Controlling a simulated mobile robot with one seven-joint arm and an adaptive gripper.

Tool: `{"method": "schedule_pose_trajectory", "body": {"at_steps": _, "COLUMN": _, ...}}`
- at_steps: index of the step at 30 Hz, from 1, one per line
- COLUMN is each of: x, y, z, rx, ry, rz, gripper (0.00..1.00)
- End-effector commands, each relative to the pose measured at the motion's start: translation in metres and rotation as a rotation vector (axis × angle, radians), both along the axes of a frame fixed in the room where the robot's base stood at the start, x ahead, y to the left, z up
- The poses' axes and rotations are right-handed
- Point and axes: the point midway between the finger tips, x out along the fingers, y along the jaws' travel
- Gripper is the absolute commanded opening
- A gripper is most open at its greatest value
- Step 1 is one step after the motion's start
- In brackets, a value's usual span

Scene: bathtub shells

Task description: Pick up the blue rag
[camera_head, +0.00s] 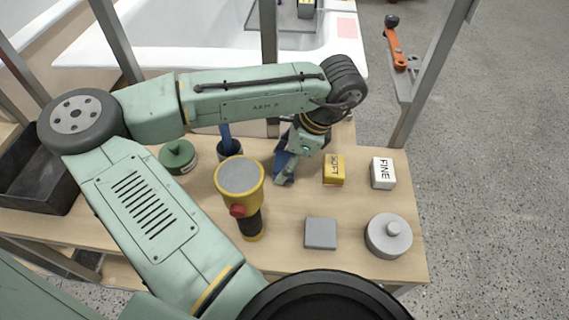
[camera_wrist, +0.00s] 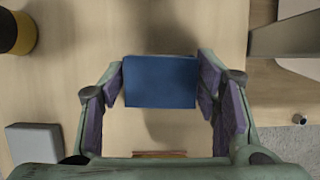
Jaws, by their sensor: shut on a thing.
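The blue rag (camera_wrist: 160,82) is a folded, flat-faced blue piece between the two purple-padded fingers of my gripper (camera_wrist: 161,92) in the wrist view. The fingers are shut on it at its left and right ends. In the head view my gripper (camera_head: 287,172) points down over the wooden bench, right of the middle, and the rag (camera_head: 281,163) shows as a dark blue patch at the fingers, partly hidden by them. How far the rag is above the bench is hard to tell.
A yellow SOFT block (camera_head: 334,170) stands close right of my gripper, a white FINE block (camera_head: 383,173) farther right. A yellow-black tool (camera_head: 240,190), grey block (camera_head: 320,233), grey round weight (camera_head: 389,236), green disc (camera_head: 178,157) and dark cup (camera_head: 229,151) share the bench.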

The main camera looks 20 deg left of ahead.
Motion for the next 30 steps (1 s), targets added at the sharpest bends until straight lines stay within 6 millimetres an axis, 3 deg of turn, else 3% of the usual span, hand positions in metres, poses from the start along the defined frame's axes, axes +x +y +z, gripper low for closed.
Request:
{"method": "schedule_pose_trajectory", "body": {"at_steps": 5, "x": 0.0, "y": 0.0, "z": 0.0, "rx": 0.0, "ry": 0.0, "rz": 0.0, "gripper": 0.29}}
{"method": "schedule_pose_trajectory", "body": {"at_steps": 14, "x": 0.0, "y": 0.0, "z": 0.005, "rx": 0.0, "ry": -0.001, "rz": 0.001, "gripper": 0.29}}
{"method": "schedule_pose_trajectory", "body": {"at_steps": 27, "x": 0.001, "y": 0.001, "z": 0.085, "rx": 0.003, "ry": -0.002, "rz": 0.001, "gripper": 0.29}}
{"method": "schedule_pose_trajectory", "body": {"at_steps": 30, "x": 0.0, "y": 0.001, "z": 0.095, "rx": 0.001, "ry": -0.001, "rz": 0.001, "gripper": 0.29}}
